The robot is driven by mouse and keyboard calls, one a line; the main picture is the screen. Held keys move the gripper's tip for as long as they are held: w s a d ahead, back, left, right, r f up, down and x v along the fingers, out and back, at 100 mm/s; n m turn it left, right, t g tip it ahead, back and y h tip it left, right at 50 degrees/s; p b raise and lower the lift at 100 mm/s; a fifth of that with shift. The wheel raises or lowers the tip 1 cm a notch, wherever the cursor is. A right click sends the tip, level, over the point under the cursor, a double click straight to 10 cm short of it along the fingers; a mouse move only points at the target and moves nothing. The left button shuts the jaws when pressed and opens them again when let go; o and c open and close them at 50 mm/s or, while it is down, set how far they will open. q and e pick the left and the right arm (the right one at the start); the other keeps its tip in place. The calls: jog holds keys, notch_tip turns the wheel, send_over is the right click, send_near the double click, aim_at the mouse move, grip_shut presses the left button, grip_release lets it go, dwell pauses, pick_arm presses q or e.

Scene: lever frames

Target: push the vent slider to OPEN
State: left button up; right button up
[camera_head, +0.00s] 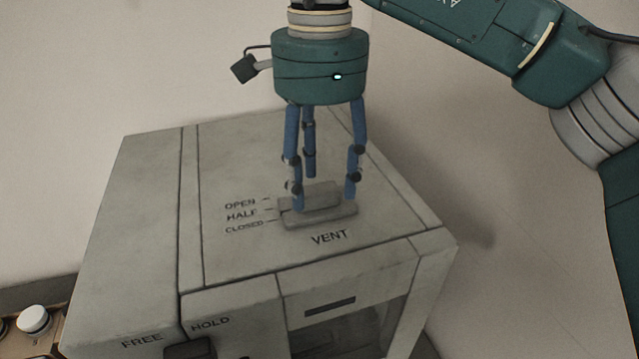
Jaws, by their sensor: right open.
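The vent slider (320,197) is a grey block on a low grey base (325,217) on top of a pale cabinet (240,260). The labels OPEN, HALF and CLOSED (243,214) stand in a column left of it, OPEN farthest back; VENT is printed in front. The block's left end lies near the OPEN and HALF marks; I cannot tell its exact setting. My right gripper (324,192) points down with blue fingers spread open around the slider. One finger is at its left end, one at its right end, one behind. Contact is unclear. My left gripper is out of view.
The cabinet's front has FREE and HOLD labels with a dark handle (190,348) below, and a slot (330,307). A white knob (34,319) stands at the lower left. A plain wall is behind. The cabinet top around the slider is clear.

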aim_at(317, 199)
jog(key=shift+w+f, duration=0.15)
jog(key=shift+f, duration=0.4)
jog(key=shift+s+f, duration=0.2)
jog(key=shift+f, duration=0.35)
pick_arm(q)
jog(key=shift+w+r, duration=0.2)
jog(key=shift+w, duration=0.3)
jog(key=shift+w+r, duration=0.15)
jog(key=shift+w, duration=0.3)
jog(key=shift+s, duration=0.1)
